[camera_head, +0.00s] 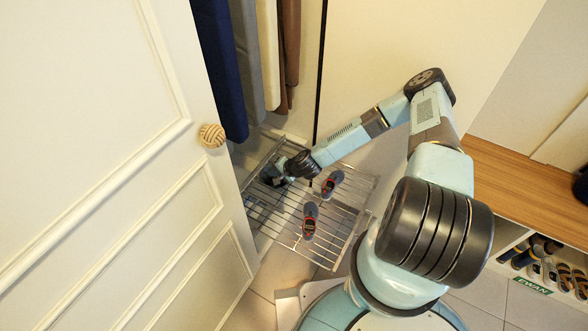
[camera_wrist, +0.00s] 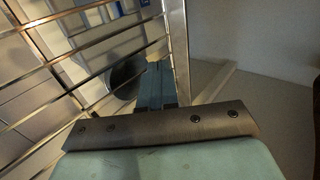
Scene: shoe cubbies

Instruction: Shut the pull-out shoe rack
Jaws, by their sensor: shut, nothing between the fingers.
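The pull-out shoe rack (camera_head: 280,210) is a chrome wire shelf that stands out of the closet, low above the floor. Two dark shoes with red trim, one (camera_head: 310,221) nearer the front and one (camera_head: 332,184) farther back, rest on its bars. My gripper (camera_head: 273,176) is down at the rack's far left part, near the closet opening. In the wrist view the gripper (camera_wrist: 156,85) is shut and empty, close beside a metal rack bar (camera_wrist: 177,45). Whether it touches the rack cannot be told.
A white door (camera_head: 100,170) with a round woven knob (camera_head: 211,135) stands open on the left, close to the rack. Clothes (camera_head: 245,60) hang above the rack. A wooden-topped bench (camera_head: 520,185) with shoes in its cubbies is at right. Tiled floor shows in front.

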